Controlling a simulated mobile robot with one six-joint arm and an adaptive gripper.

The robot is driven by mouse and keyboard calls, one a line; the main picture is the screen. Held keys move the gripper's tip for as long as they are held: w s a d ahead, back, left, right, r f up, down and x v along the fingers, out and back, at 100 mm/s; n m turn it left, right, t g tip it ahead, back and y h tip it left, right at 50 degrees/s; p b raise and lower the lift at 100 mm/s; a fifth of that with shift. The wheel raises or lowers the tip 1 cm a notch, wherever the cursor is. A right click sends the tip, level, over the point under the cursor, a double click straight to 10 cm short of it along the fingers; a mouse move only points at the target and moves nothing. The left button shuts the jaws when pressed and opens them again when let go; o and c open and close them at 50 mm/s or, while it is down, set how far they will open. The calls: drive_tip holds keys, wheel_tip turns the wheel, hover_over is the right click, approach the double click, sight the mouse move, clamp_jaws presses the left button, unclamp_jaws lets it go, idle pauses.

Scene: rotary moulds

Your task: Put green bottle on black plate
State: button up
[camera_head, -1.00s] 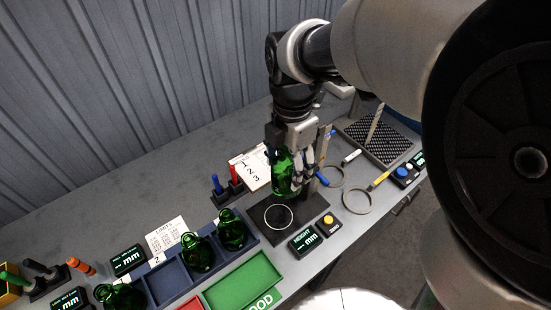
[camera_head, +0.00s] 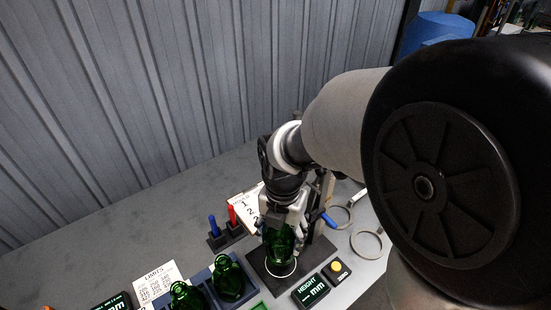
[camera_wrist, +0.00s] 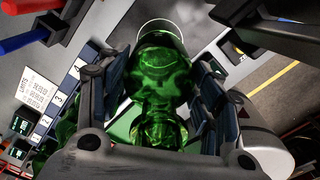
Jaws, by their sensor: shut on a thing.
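My gripper (camera_head: 283,215) is shut on a green glass bottle (camera_head: 280,246) and holds it upright over the black plate (camera_head: 318,250). The bottle's lower end appears inside the white ring (camera_head: 284,275) marked on the plate. I cannot tell whether its base touches the plate. In the wrist view the bottle (camera_wrist: 160,80) lies between the two fingers of my gripper (camera_wrist: 155,85), and part of the white ring shows beyond its base.
Two other green bottles (camera_head: 228,282) (camera_head: 186,297) stand in a blue tray (camera_head: 252,271) at left. A height display (camera_head: 311,290) and yellow button (camera_head: 336,267) sit in front of the plate. A pen stand (camera_head: 226,235) is behind left. Metal rings (camera_head: 367,244) lie at right.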

sight(282, 247)
drive_tip(key=shift+f+b, duration=0.85)
drive_tip(key=shift+f, duration=1.85)
drive_tip(key=shift+f, duration=0.15)
drive_tip(key=o, duration=1.3)
